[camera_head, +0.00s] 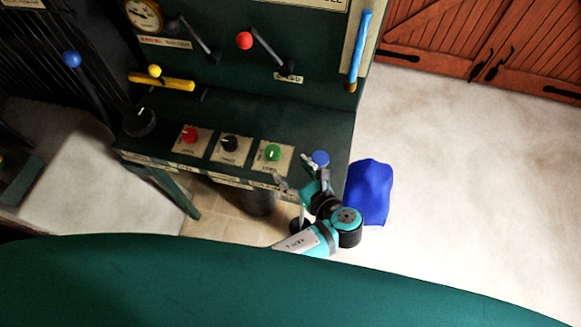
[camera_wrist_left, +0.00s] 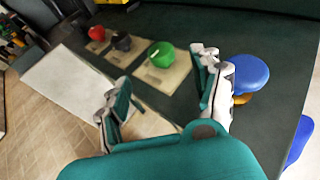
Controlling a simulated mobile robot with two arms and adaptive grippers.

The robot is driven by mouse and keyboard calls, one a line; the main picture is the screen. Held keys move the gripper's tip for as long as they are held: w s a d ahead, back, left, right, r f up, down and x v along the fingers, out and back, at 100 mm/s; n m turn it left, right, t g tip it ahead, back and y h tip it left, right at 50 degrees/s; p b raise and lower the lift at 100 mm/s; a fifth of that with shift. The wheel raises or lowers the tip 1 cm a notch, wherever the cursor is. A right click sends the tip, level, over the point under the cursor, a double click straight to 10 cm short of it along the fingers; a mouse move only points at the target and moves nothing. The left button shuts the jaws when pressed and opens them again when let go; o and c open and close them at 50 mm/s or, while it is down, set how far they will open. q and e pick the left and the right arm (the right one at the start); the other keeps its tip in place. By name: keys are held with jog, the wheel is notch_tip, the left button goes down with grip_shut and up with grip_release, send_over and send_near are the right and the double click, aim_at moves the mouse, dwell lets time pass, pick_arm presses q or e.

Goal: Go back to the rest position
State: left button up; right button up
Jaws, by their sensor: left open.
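My left gripper (camera_head: 300,179) is open and empty at the front right of the green control panel (camera_head: 240,112). In the left wrist view its two fingers (camera_wrist_left: 160,88) stand wide apart over the panel edge. The green knob (camera_head: 273,153) is just beyond the fingers and apart from them; it also shows in the left wrist view (camera_wrist_left: 161,55). A blue round knob (camera_head: 320,158) is beside the right finger; I cannot tell whether they touch. My right gripper is in neither view.
A red knob (camera_head: 190,134) and a black knob (camera_head: 230,143) sit left on the panel. Levers with red (camera_head: 244,40), yellow (camera_head: 154,71) and blue (camera_head: 71,59) balls stick out. A blue sack-like object (camera_head: 370,192) stands right of the panel. The floor (camera_head: 470,170) at right is clear.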

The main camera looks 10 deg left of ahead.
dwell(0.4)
pick_arm(q)
jog(key=s+a+f+n+g+h, duration=0.5)
jog(key=s+a+n, duration=0.4)
jog(key=n, duration=0.4)
jog(key=s+a+r+n+g+h, duration=0.1)
jog(key=s+a+r+n+h, duration=0.35)
jog(key=s+r+n, duration=0.6)
notch_tip(320, 180, down, 27)
jog(key=w+n+g+b, duration=0.1)
jog(key=w+n+b, duration=0.1)
jog(key=s+a+f+g+b, duration=0.1)
jog(key=s+a+f+b, duration=0.1)
jog(key=s+f, duration=1.6)
notch_tip(320, 180, down, 2)
jog(key=shift+a+f+m+g, duration=0.15)
jog(key=shift+a+m+g, duration=0.2)
jog(key=shift+g, duration=0.05)
